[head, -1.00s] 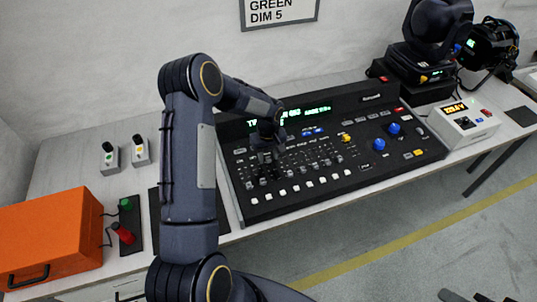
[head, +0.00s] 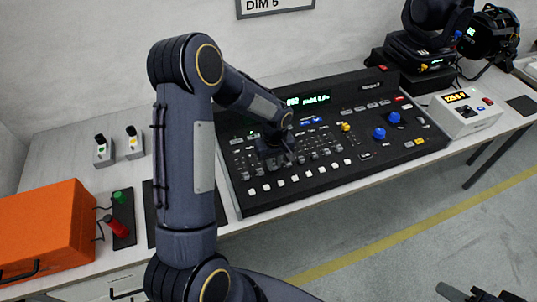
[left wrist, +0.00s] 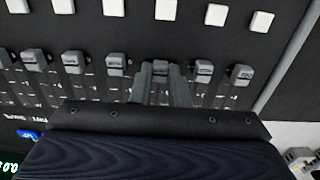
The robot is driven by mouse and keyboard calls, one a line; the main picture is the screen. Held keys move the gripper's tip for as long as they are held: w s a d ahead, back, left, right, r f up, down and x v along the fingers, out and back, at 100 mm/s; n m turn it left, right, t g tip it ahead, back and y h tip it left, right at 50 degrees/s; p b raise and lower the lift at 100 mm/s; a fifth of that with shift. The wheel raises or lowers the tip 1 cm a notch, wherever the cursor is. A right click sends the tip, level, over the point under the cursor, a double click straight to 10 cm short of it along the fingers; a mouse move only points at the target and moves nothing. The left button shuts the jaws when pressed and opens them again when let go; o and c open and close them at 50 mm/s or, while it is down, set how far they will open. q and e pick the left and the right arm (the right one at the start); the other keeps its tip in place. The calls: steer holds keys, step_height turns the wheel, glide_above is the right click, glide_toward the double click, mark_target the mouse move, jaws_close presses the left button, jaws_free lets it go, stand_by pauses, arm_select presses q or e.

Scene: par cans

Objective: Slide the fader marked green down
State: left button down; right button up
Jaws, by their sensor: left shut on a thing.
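The lighting console (head: 400,152) stands on the bench, with a row of grey-capped faders across its front left part. My left gripper (head: 280,160) is down over this row in the head view. In the left wrist view its two fingers (left wrist: 160,88) are closed on one grey fader cap (left wrist: 161,68), with other caps on both sides. The held cap lies about level with its neighbours, near the white buttons (left wrist: 166,9). The label of the held fader is not readable. A dark piece, perhaps my right gripper (head: 478,294), shows at the bottom right edge.
An orange case (head: 45,230) and a red and green handle panel (head: 122,222) are at the left. Two small switch boxes (head: 134,146) stand behind them. A white meter box (head: 463,112) and a moving-head lamp (head: 436,25) are at the right. A wall sign (head: 275,6) is partly cut off.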

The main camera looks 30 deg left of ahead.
mark_target(275, 167)
arm_select(q)
steer(key=shift+s+d, duration=0.25)
steer(key=shift+d, duration=0.1)
steer(key=c, duration=1.4)
jaws_free()
steer(key=shift+o, duration=0.2)
steer(key=shift+r+b, duration=0.5)
steer(key=shift+r, duration=3.45)
steer(key=shift+r, duration=0.1)
